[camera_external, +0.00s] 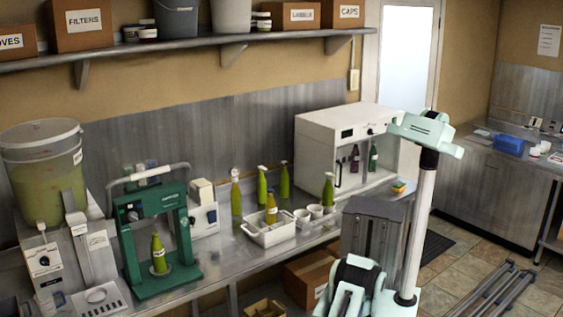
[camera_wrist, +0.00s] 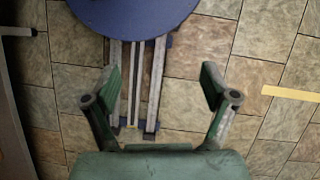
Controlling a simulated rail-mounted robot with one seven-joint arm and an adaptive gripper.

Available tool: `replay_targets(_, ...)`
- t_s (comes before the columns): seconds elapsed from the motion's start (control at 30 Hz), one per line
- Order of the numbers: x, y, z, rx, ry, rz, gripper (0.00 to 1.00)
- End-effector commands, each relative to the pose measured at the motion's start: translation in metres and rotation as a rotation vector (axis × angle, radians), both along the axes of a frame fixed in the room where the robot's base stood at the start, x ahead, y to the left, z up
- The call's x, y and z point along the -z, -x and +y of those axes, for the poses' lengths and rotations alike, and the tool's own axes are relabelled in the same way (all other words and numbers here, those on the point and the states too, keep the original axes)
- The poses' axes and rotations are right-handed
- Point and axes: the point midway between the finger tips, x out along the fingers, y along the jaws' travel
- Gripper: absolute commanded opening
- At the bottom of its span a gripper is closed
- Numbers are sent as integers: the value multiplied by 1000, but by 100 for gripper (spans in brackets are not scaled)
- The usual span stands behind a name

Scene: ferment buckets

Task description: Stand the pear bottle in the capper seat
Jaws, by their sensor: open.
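A green capper (camera_external: 128,236) stands on the left part of the bench. A green bottle with a pale label (camera_external: 158,256) stands upright on its base, inside the frame. Several more green bottles stand along the bench, such as a tall one (camera_external: 236,193) near the wall and one (camera_external: 328,192) by the white cabinet. The labels are too small to tell which is the pear bottle. My gripper (camera_wrist: 160,88) is open and empty above the floor in the wrist view; I cannot make it out in the external view.
A large bucket (camera_external: 43,178) stands at the far left of the bench. A white cabinet (camera_external: 340,150) holding dark bottles stands at the right end. Small white cups (camera_external: 302,215) sit beside the tray. A shelf (camera_external: 190,47) runs above. Tiled floor lies right of the bench.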

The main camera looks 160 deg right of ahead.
Motion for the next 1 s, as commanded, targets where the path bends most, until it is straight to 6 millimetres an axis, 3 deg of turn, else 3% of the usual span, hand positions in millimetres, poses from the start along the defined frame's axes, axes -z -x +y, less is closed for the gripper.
replay_targets(0.1,3,34,10,-200,-31,93,85)
replay_targets(0.3,3,58,13,-346,-59,163,85)
replay_targets(1.0,3,59,13,-351,-60,165,85)
